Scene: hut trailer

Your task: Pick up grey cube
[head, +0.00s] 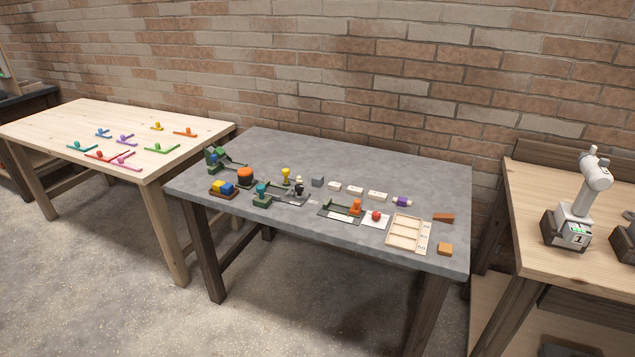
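The grey cube (318,182) sits on the grey table (405,160), a little behind its middle. It is small and close in colour to the tabletop. A small black and white piece stands just left of it, and a white block (334,187) lies just to its right. Nothing is seen holding the cube. My gripper is not in view.
Around the cube are a yellow piece (286,175), an orange piece (355,207), a red ball (376,215) and a wooden tray (403,228). The table's back strip is clear. Wooden tables stand left (60,125) and right (525,205); a brick wall is behind.

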